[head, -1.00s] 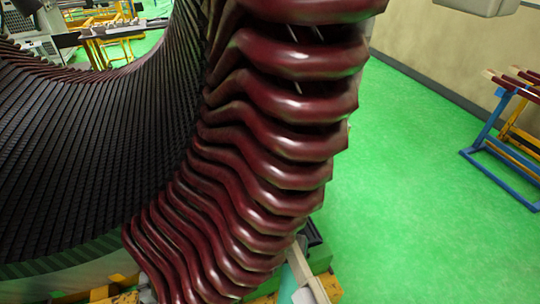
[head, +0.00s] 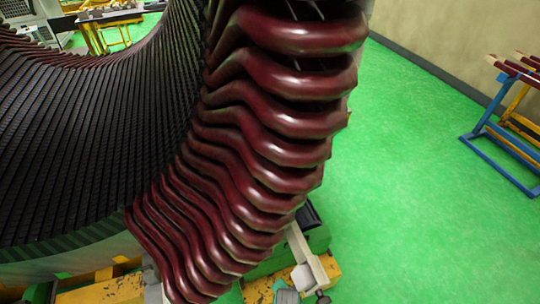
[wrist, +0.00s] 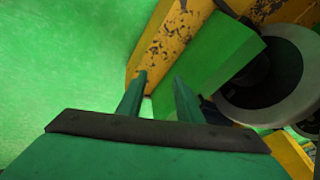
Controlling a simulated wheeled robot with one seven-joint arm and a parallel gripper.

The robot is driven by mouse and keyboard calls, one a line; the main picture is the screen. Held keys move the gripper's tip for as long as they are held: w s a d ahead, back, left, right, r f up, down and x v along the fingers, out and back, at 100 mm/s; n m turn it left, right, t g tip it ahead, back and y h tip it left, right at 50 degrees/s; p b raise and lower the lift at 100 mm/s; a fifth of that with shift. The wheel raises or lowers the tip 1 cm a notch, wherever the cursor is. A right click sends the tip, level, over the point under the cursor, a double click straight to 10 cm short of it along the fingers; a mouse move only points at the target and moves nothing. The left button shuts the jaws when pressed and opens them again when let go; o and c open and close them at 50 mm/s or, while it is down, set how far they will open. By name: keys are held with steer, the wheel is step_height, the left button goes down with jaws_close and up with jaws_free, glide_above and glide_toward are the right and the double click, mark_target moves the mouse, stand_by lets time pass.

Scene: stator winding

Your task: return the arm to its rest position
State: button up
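My gripper (wrist: 159,77) shows in the wrist view with its two green fingers apart and nothing between them. Beyond the fingertips are a worn yellow beam (wrist: 150,52) and a green block (wrist: 212,52); I cannot tell whether the fingers touch either. I cannot make out my gripper in the head view. The stator (head: 90,130) fills the left and middle of the head view, with dark slots inside and dark red coil ends (head: 285,85) along its near rim.
A yellow and green base (head: 262,292) with a pale bracket stands under the stator. A blue and yellow rack (head: 495,130) holding red bars stands at the right. Green floor (head: 420,160) between them is clear. A round grey part (wrist: 290,70) is close at right in the wrist view.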

steer(key=s+a+r+n+t, duration=0.2)
steer(key=s+r+n+t, duration=0.15)
steer(key=s, duration=0.45)
steer(key=s+a+r+n+t, duration=0.1)
steer(key=s+r, duration=0.4)
steer(key=r, duration=0.5)
steer(key=s+a+r+n+t, duration=0.2)
steer(key=s+r+n+t, duration=0.1)
steer(key=r, duration=0.7)
steer(key=s+a+r+n+t+y, duration=0.1)
steer(key=s+a+r+n+t, duration=0.1)
steer(key=s+r, duration=0.5)
step_height(320, 180, up, 4)
steer(key=shift+a+f+t, duration=0.2)
steer(key=shift+f+t, duration=0.05)
steer(key=shift+t, duration=0.6)
